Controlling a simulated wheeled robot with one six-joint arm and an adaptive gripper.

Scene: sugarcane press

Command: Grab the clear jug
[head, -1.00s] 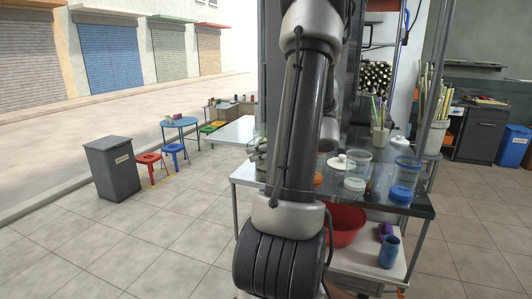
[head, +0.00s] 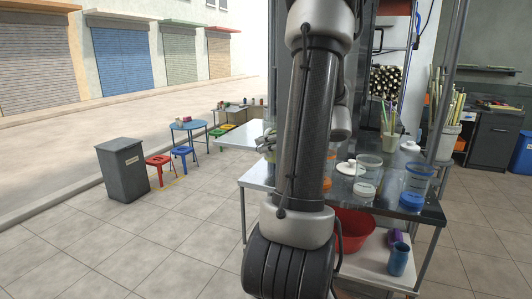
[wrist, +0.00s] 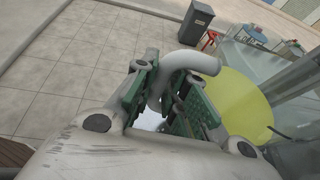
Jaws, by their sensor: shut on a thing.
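In the wrist view, the clear jug (wrist: 293,88) is at the right, with yellow-green liquid showing inside. Its pale curved handle (wrist: 196,61) arches between the green fingers of my gripper (wrist: 168,97). My gripper is shut on this handle. The lower part of the handle is partly hidden by the fingers. In the head view, my arm covers most of the gripper and I cannot make out the jug clearly.
A dark metal table (head: 424,214) holds clear tubs with orange and blue parts. A red basin (head: 352,229) and blue cup (head: 399,259) are on the shelf below. A grey bin (head: 124,170) and small stools stand left. Tiled floor at front left is open.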

